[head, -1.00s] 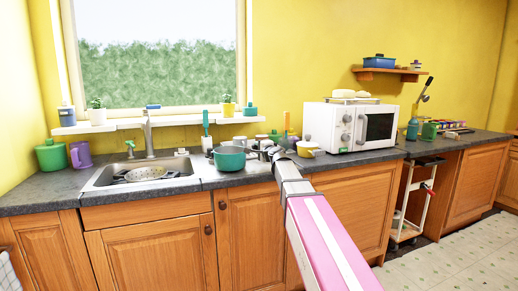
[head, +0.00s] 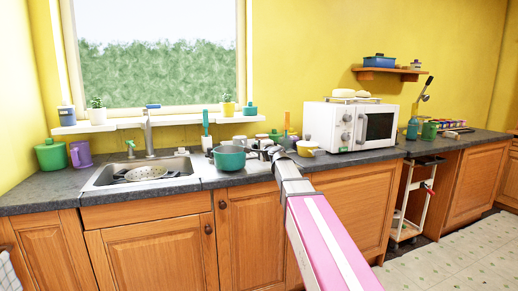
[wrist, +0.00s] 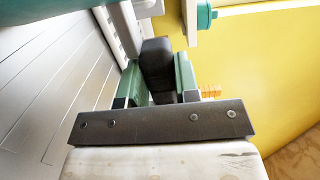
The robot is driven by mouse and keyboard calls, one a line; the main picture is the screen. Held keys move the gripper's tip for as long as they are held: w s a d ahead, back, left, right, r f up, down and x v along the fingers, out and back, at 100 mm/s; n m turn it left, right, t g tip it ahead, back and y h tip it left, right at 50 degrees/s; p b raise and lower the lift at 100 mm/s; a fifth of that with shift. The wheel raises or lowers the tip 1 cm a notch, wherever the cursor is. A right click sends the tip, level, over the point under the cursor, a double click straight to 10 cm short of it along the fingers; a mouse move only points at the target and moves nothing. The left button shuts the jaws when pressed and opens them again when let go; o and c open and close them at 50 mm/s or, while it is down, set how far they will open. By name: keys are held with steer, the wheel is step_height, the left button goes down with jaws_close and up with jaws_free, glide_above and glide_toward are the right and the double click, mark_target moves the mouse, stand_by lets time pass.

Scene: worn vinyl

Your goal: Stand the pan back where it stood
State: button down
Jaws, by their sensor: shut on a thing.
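The pan (head: 229,159) is teal green with a dark handle. In the head view it is over the steel drainer right of the sink bowl. My gripper (head: 270,152) is at its right, at the handle end. In the wrist view my gripper (wrist: 158,78) is shut on the black handle (wrist: 157,62), between green finger pads. Part of the teal pan (wrist: 50,10) shows at the top left there. The pan looks about level. I cannot tell whether its base touches the drainer.
The sink (head: 105,177) holds a grey colander (head: 148,173). A tap (head: 148,135) stands behind it. Small pots and utensils crowd behind the pan. A yellow cup (head: 305,152) and a white microwave (head: 350,127) stand at the right. The counter front by the microwave is clear.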

steer(key=shift+f, duration=0.75)
stand_by(1.0)
steer(key=c, duration=0.8)
jaws_free()
steer(key=shift+s, duration=0.15)
steer(key=shift+v, duration=3.85)
